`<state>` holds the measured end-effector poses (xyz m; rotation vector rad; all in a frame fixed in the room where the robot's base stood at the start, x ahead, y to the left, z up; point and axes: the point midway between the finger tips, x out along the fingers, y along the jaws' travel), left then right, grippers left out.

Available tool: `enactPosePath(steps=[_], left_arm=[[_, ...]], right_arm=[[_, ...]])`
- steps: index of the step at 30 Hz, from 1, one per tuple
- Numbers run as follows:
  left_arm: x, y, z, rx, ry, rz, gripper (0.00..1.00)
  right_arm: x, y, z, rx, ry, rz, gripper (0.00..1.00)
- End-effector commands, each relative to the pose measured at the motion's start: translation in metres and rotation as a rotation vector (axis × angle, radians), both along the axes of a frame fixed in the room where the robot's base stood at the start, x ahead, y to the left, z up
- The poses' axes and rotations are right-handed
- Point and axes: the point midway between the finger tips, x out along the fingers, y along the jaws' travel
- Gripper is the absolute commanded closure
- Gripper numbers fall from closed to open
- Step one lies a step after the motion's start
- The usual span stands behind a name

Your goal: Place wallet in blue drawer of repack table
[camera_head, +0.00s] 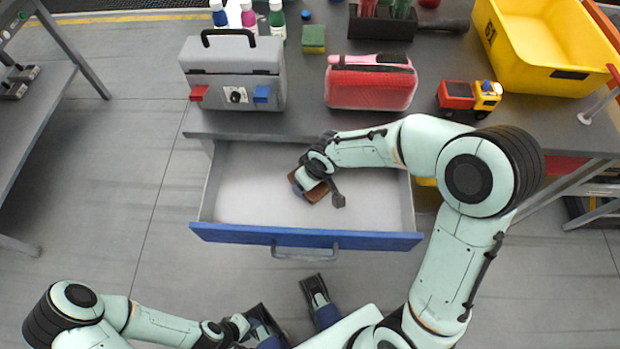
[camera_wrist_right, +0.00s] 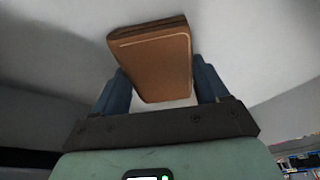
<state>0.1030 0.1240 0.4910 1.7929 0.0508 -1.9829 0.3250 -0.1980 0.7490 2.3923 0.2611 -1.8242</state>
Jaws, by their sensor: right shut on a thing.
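The brown wallet (camera_head: 317,195) is inside the pulled-out blue drawer (camera_head: 225,234) of the repack table (camera_head: 205,124), over its pale floor. My right gripper (camera_head: 320,187) reaches down into the drawer and is shut on the wallet. The right wrist view shows the wallet (camera_wrist_right: 153,62) between the two blue fingers of this gripper (camera_wrist_right: 160,78), tilted, with the pale drawer interior behind it. I cannot tell whether the wallet touches the drawer floor. My left gripper (camera_head: 290,305) is open and empty in front of the drawer, its fingers well apart.
On the table stand a grey toolbox (camera_head: 232,85), a red-pink case (camera_head: 371,85), a toy truck (camera_head: 469,97), a sponge (camera_head: 313,39), several bottles and a yellow bin (camera_head: 510,60). The drawer's walls and blue front surround my right gripper; most of its floor is bare.

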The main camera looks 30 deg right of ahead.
Motion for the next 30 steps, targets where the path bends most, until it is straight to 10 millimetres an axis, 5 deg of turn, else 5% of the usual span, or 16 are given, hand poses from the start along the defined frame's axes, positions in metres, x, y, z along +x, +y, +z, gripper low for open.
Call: enactPosePath(steps=[16, 17, 19, 30], left_arm=[[0.004, 0.000, -0.010, 0.002, -0.014, 0.003, 0.63], [0.005, 0.000, -0.009, 0.003, -0.015, 0.004, 0.63], [0.004, 0.000, -0.009, 0.003, -0.015, 0.004, 0.63], [0.004, 0.000, -0.009, 0.002, -0.014, 0.003, 0.63]], right_arm=[[-0.002, 0.001, -0.013, 0.001, 0.005, 0.001, 0.58], [-0.002, 0.001, -0.013, 0.001, 0.007, 0.000, 0.20], [-0.003, 0.001, -0.014, 0.001, 0.012, 0.000, 0.00], [-0.005, -0.003, -0.016, -0.002, 0.022, -0.012, 0.00]])
